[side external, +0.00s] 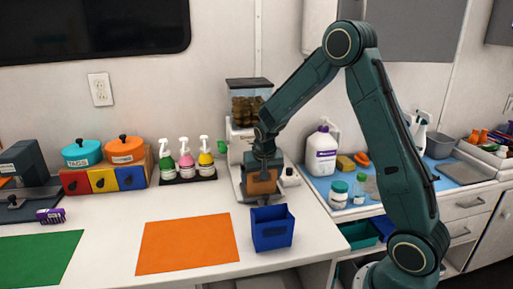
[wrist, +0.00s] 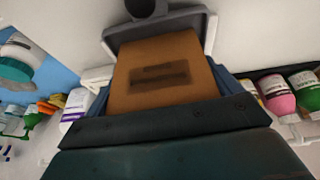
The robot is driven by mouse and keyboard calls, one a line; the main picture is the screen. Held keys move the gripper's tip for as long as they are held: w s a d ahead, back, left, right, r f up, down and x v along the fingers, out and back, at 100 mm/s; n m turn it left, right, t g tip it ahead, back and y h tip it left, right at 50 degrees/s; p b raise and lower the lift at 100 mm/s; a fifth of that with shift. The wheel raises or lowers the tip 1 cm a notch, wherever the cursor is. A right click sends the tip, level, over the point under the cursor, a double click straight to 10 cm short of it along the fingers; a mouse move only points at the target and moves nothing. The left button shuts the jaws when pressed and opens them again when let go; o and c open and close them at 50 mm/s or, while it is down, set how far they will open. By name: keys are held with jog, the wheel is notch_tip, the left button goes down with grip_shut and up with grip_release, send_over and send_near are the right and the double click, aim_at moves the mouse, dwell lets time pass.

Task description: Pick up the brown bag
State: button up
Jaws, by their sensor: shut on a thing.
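The brown bag (side external: 262,187) is a small tan-brown block-shaped thing held at the end of my arm in the side external view. My gripper (side external: 264,176) is shut on it, just above and behind the blue open-topped bin (side external: 272,232). In the wrist view the bag (wrist: 160,85) fills the middle, with a dark smudged label on its face. A dark gripper part covers its near edge. I cannot tell whether its underside touches anything.
A dispenser with a dark-filled clear hopper (side external: 248,105) stands behind my gripper. Pump bottles (side external: 187,160) stand to its left. An orange mat (side external: 188,243) and a green mat (side external: 38,258) lie on the counter. A white jug (side external: 321,152) stands on the right.

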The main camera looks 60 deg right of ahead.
notch_tip(320, 180, up, 20)
dwell(0.9)
jog(key=shift+a, duration=0.1)
dwell(0.5)
